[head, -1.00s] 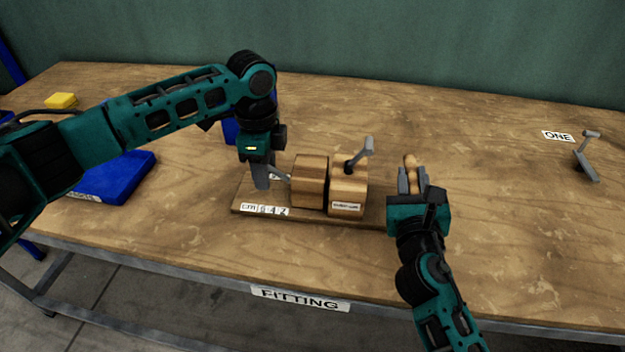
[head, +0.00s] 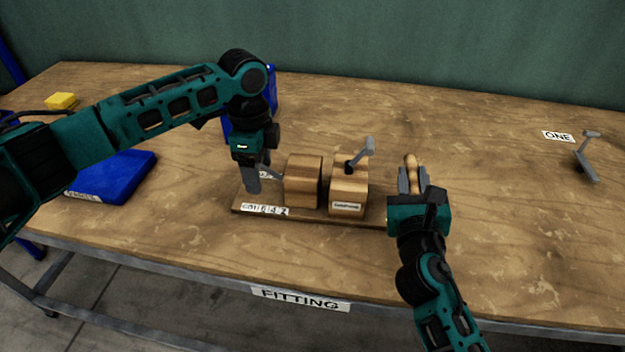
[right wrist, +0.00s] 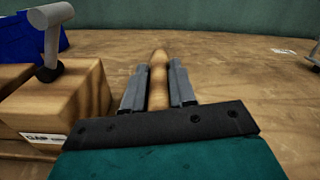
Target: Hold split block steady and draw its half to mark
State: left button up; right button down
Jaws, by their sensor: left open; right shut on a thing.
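The split block stands on a wooden board (head: 240,206) in the head view. Its left half (head: 303,182) and right half (head: 347,197) are apart, with a narrow dark gap between them. A strip with numbers (head: 265,210) lies along the board's front left. My left gripper (head: 254,184) is open, pointing down left of the left half, by a grey bar on that half's side; whether it touches the bar I cannot tell. My right gripper (head: 411,183) is shut on a turned wooden handle (head: 410,161), right of the block; the handle also shows in the right wrist view (right wrist: 158,78).
A grey lever (head: 361,152) rises from the right half. A blue bin (head: 115,178) and a yellow block (head: 61,101) are at the left. Another blue thing stands behind my left arm. A label ONE (head: 558,136) and a grey lever (head: 586,160) are at the far right.

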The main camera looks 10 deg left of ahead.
pick_arm(q)
notch_tip(320, 180, up, 12)
pick_arm(e)
jog(key=shift+d, duration=0.1)
dwell(0.4)
pick_arm(q)
jog(key=shift+f, duration=0.1)
pick_arm(e)
jog(key=c, duration=0.8)
grip_release()
jog(key=shift+c, duration=0.2)
